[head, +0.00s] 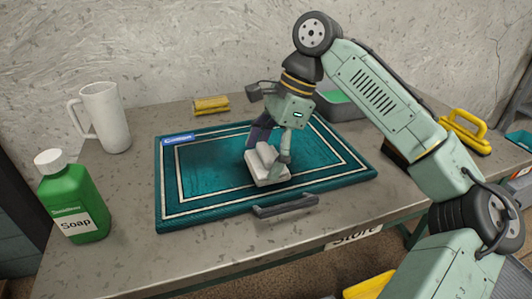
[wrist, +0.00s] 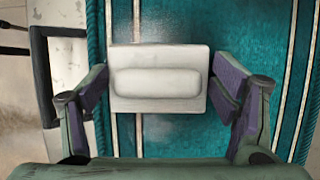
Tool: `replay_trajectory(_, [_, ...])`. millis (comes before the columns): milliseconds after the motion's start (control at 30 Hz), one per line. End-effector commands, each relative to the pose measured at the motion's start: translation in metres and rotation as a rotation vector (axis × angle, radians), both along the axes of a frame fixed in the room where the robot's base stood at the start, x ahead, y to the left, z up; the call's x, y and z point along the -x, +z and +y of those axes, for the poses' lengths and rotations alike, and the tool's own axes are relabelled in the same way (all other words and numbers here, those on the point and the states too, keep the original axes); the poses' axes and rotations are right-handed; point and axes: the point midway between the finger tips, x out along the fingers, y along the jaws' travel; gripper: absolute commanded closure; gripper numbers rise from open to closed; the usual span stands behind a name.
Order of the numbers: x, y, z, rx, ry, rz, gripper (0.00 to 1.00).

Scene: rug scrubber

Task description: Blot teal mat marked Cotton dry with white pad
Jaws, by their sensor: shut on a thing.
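The teal mat (head: 210,205) lies flat on the table, with white border lines and a blue label at its back left corner that appears to read Cotton. The white pad (head: 262,168) is at the mat's right-centre, low over it or on it; I cannot tell if it touches. My gripper (head: 268,155) is shut on the pad from above. In the wrist view the pad (wrist: 158,82), with a raised grip, sits between the two purple-lined fingers (wrist: 160,95). The mat (wrist: 190,135) shows beneath, with darker patches in its middle.
A green soap bottle (head: 75,200) and white jug (head: 104,118) stand at the left. A yellow sponge (head: 211,105) lies behind the mat. A green tray (head: 345,112) and yellow-handled brush (head: 465,132) are at the right. A dark handle (head: 285,206) lies along the front edge.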

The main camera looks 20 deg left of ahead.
Motion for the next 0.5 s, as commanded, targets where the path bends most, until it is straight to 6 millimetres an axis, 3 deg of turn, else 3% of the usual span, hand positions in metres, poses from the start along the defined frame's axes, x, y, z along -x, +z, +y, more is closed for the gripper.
replay_trajectory(500, [0.0004, -0.0081, 0.0001, -0.001, 0.001, 0.001, 0.56])
